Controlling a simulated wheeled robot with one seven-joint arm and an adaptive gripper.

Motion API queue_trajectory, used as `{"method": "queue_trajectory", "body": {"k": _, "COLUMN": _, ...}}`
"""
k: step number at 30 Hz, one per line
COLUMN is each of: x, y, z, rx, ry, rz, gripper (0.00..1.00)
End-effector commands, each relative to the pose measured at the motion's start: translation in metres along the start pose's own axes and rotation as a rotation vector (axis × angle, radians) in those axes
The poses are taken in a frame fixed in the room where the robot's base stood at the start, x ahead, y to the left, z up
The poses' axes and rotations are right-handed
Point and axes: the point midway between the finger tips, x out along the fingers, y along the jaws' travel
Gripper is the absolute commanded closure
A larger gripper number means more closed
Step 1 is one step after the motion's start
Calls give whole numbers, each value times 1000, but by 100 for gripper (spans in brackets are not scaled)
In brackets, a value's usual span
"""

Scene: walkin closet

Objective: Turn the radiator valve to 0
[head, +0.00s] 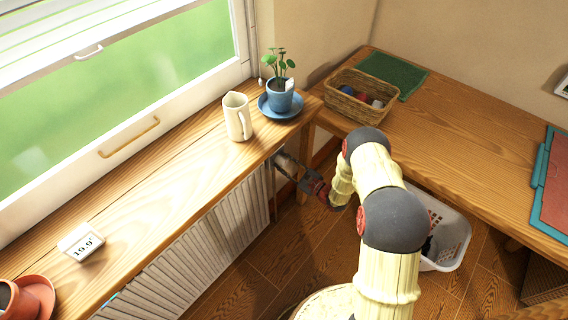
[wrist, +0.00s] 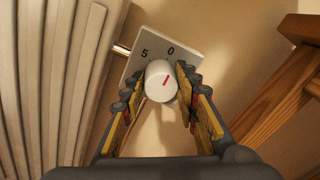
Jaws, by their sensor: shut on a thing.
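The radiator valve's white round knob (wrist: 157,87) sits in front of a pale plate (wrist: 190,50) marked 5 and 0 in the wrist view. In the head view my gripper (head: 292,172) reaches under the sill beside the end of the radiator (head: 215,245). The knob's markings cannot be read there.
The wooden sill (head: 185,165) above carries a cream jug (head: 237,117), a blue plant pot (head: 280,97) and a thermometer display (head: 81,241). A wooden desk (head: 450,125) stands to the right, with a white basket (head: 452,235) below. Wooden bars (wrist: 285,85) flank the gripper's right in the wrist view.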

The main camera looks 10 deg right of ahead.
Motion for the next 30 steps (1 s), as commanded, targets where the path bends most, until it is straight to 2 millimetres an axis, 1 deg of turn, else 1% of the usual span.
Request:
{"method": "queue_trajectory", "body": {"k": 2, "x": -1, "y": 2, "z": -2, "rx": 3, "ry": 5, "rz": 2, "gripper": 66}}
{"method": "queue_trajectory", "body": {"k": 10, "x": 0, "y": 1, "z": -1, "rx": 2, "ry": 2, "rz": 1, "gripper": 51}}
{"method": "queue_trajectory", "body": {"k": 20, "x": -2, "y": 0, "z": 0, "rx": 1, "ry": 1, "rz": 0, "gripper": 51}}
{"method": "queue_trajectory", "body": {"k": 23, "x": -11, "y": -1, "z": -1, "rx": 1, "ry": 2, "rz": -2, "gripper": 51}}
{"method": "queue_trajectory", "body": {"k": 25, "x": -21, "y": -1, "z": -1, "rx": 2, "ry": 2, "rz": -2, "gripper": 51}}
{"method": "queue_trajectory", "body": {"k": 30, "x": -56, "y": -1, "z": -1, "rx": 2, "ry": 3, "rz": -4, "gripper": 51}}
